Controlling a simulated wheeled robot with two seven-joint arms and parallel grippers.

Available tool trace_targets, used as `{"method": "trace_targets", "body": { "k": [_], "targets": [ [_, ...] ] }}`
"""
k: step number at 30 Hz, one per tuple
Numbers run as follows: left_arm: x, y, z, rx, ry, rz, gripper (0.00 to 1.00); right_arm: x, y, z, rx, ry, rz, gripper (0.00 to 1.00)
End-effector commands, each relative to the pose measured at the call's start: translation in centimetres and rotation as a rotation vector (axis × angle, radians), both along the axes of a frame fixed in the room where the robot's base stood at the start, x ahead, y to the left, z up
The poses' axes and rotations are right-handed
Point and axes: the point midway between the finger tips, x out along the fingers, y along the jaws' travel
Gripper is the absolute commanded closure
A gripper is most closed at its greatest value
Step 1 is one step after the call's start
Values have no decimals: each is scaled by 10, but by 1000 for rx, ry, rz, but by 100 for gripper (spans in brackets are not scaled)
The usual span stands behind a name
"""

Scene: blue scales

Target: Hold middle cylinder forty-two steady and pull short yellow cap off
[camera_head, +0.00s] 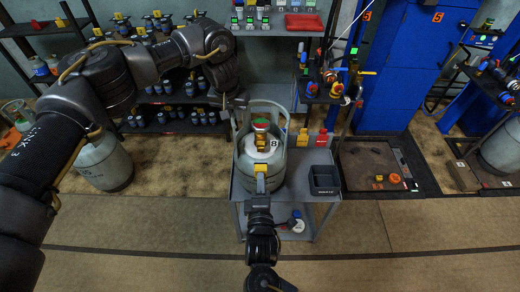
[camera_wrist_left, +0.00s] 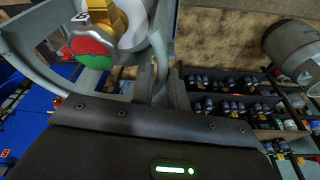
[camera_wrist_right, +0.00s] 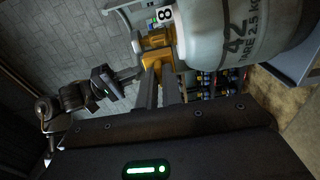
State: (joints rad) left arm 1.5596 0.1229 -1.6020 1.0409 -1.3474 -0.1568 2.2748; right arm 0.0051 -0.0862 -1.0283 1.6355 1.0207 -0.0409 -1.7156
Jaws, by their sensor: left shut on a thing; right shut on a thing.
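The grey cylinder forty-two (camera_head: 278,172) stands upright on a cart; its "42" marking shows in the right wrist view (camera_wrist_right: 225,60). A red-and-green disc (camera_wrist_left: 92,48) and yellow valve parts sit at its top, inside the grey collar. My left gripper (camera_head: 233,108) is shut on the collar at its far left side; the collar (camera_wrist_left: 163,40) also shows in the left wrist view. My right gripper (camera_head: 261,186) comes from the near side and is shut on the short yellow cap (camera_wrist_right: 154,42) at the valve. Its fingertips partly cover the cap.
The cart (camera_head: 300,218) also holds a black bin (camera_head: 324,180) and yellow and red pieces (camera_head: 303,137) at the right. Shelves with several small cylinders (camera_head: 170,113) stand behind. Another grey cylinder (camera_head: 104,162) stands on the floor at the left. The front floor is clear.

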Motion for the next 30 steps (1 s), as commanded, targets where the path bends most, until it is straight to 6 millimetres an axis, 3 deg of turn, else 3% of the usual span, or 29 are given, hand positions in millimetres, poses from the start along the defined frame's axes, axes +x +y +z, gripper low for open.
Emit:
{"method": "trace_targets", "body": {
  "k": [11, 12, 17, 26, 30],
  "targets": [
    [1, 2, 1, 2, -1, 4, 100, -6, 0, 0, 0, 0, 0, 100],
    [1, 2, 1, 2, -1, 3, 79, -6, 0, 0, 0, 0, 0, 100],
    [1, 1, 0, 1, -1, 2, 59, -6, 0, 0, 0, 0, 0, 100],
    [0, 0, 2, 0, -1, 0, 59, -5, 0, 0, 0, 0, 0, 100],
    [-3, 1, 17, -1, -2, -1, 59, -5, 0, 0, 0, 0, 0, 100]
  ]
}}
